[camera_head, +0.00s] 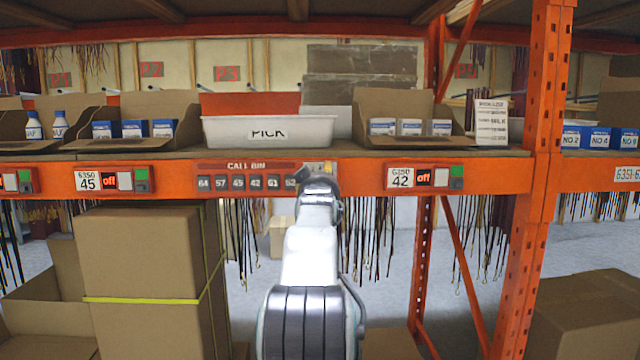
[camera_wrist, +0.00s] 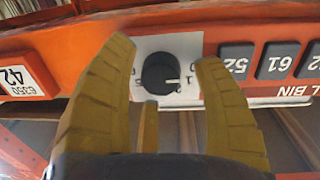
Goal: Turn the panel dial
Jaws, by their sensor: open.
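The panel dial (camera_wrist: 161,73) is a round black knob with a white pointer line on a white plate (camera_wrist: 190,48), seen in the wrist view. Numbers are printed around it, partly hidden. My gripper (camera_wrist: 165,55) is open, with one yellow-brown finger on each side of the dial. I see gaps between the fingers and the knob; whether they reach past its face I cannot tell. In the head view my arm's end (camera_head: 320,185) is in front of the orange beam at the right end of the CALL BIN panel (camera_head: 246,167) and hides the dial.
Numbered dark buttons (camera_wrist: 236,58) sit right beside the dial in the wrist view. A white PICK bin (camera_head: 268,131) stands on the shelf above, between open cartons of small boxes. A tall carton stack (camera_head: 145,270) stands below left. Dark cords hang under the beam.

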